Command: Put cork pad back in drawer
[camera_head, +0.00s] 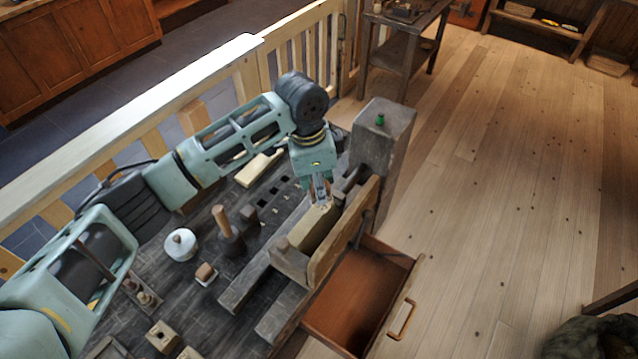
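The drawer (352,300) below the bench is pulled open; its reddish-brown inside looks empty, and a handle (402,320) is on its front. My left gripper (321,202) points down over the wooden vise, at the far end of a tan, olive block (314,229) between the vise jaws. Its fingertips are small and partly merge with the pale block end, so I cannot tell whether they hold anything. I cannot surely pick out the cork pad; a small brown block (206,271) on a white square is on the bench. My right gripper is not in view.
The dark bench (180,318) holds a mallet (228,238), a white round pot (181,245) and several small wooden blocks. The vise's front jaw board (343,232) stands between my gripper and the drawer. A post (384,140) rises behind the vise. The floor at right is mostly clear.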

